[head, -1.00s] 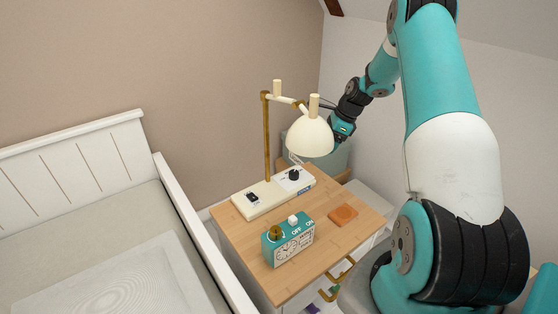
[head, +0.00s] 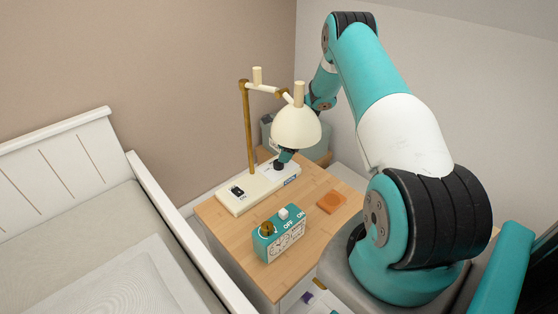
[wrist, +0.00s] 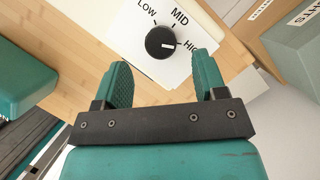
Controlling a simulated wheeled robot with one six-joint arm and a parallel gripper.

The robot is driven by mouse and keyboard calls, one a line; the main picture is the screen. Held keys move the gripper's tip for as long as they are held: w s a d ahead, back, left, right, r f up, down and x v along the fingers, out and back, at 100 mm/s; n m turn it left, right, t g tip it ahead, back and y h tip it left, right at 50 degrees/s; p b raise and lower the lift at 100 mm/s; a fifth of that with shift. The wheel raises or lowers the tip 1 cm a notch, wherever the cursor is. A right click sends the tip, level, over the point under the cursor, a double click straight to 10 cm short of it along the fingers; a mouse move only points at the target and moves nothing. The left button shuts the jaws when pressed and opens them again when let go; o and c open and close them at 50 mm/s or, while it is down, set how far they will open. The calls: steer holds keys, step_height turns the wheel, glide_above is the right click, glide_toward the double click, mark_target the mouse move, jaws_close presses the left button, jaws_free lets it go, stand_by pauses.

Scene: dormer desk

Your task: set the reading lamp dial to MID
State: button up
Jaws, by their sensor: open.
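The reading lamp's dial is a black round knob (wrist: 160,42) on a white plate marked LOW, MID and HIGH, in the wrist view. Its white mark points right, toward HIGH. My gripper (wrist: 163,66) is open, its teal fingers spread either side of the knob's near side, with no clear contact. In the head view the lamp's cream shade (head: 297,127) hangs over the dial end of its cream base (head: 240,200). My gripper there (head: 283,161) is low at that end, partly behind the shade, and covers the knob.
A teal clock box (head: 280,238) with ON and OFF marks stands at the front of the wooden nightstand (head: 235,238). An orange coaster (head: 332,202) lies to its right. A black rocker switch (head: 237,191) is on the base's left. A grey-green box (wrist: 305,50) stands beside the base.

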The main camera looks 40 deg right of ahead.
mark_target(278, 164)
steer(key=shift+x, duration=2.35)
steer(key=shift+d, duration=0.1)
steer(key=c, duration=0.9)
